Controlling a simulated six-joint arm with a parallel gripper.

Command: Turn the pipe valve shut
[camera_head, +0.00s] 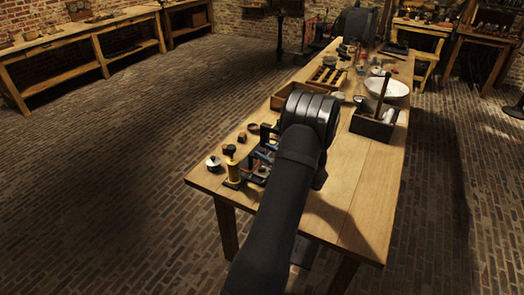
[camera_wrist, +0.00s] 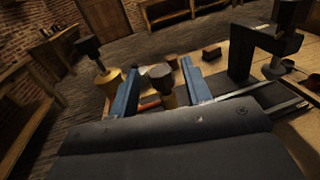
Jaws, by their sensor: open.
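In the wrist view my gripper (camera_wrist: 160,66) is open, with its two blue fingers spread. A dark-capped fitting (camera_wrist: 160,77) with a brass-coloured stem shows between the fingers, with a gap on both sides. A reddish pipe-like piece (camera_wrist: 149,105) lies low beside it; this looks like the pipe valve, but I cannot be sure. Whether the fingers are level with the cap is unclear. In the head view my gripper (camera_head: 264,155) is low over the near left part of the table, and my arm hides much of the valve area.
A brass cylinder with a black knob (camera_head: 232,168) stands left of my gripper on the wooden table (camera_head: 345,190). A round pale-lidded jar (camera_head: 213,162) is near the left edge. Small brown blocks lie behind. A dark toolbox (camera_head: 372,127) and white bowl (camera_head: 387,88) stand farther back.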

